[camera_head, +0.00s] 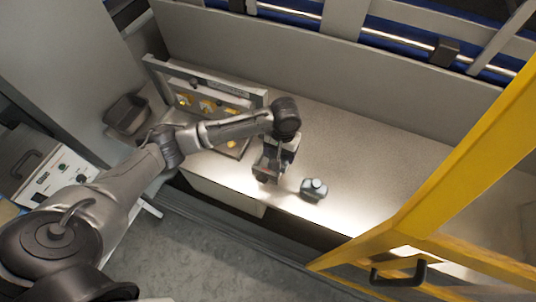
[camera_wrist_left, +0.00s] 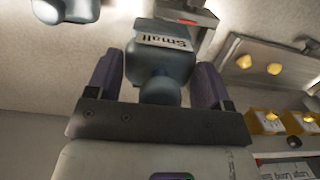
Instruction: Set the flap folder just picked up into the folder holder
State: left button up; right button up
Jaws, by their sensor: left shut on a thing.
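My left gripper (camera_head: 266,176) is above the front part of the grey worktop. In the left wrist view the purple fingers of my left gripper (camera_wrist_left: 160,88) are shut on a grey-blue flap folder (camera_wrist_left: 160,62) with a white label reading "Small". In the head view the held folder is hard to tell from the gripper. A metal rack with yellow pieces (camera_head: 168,66), which looks like the folder holder, stands to the left of the gripper, apart from it. My right gripper is not in view.
A similar grey-blue piece (camera_head: 314,188) lies on the worktop (camera_head: 350,150) just right of the gripper. A dark bin (camera_head: 126,114) stands left of the rack. A yellow frame (camera_head: 440,180) with a black handle is at right. The worktop's middle is clear.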

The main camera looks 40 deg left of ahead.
aim_at(269, 155)
pick_arm(q)
jog(key=shift+a+f, duration=0.75)
jog(key=shift+f, duration=0.35)
jog(key=shift+a+f, duration=0.75)
jog(key=shift+f, duration=0.4)
jog(key=shift+a+f, duration=0.75)
jog(key=shift+f, duration=0.35)
jog(key=o, duration=1.2)
jog(key=shift+f, duration=0.15)
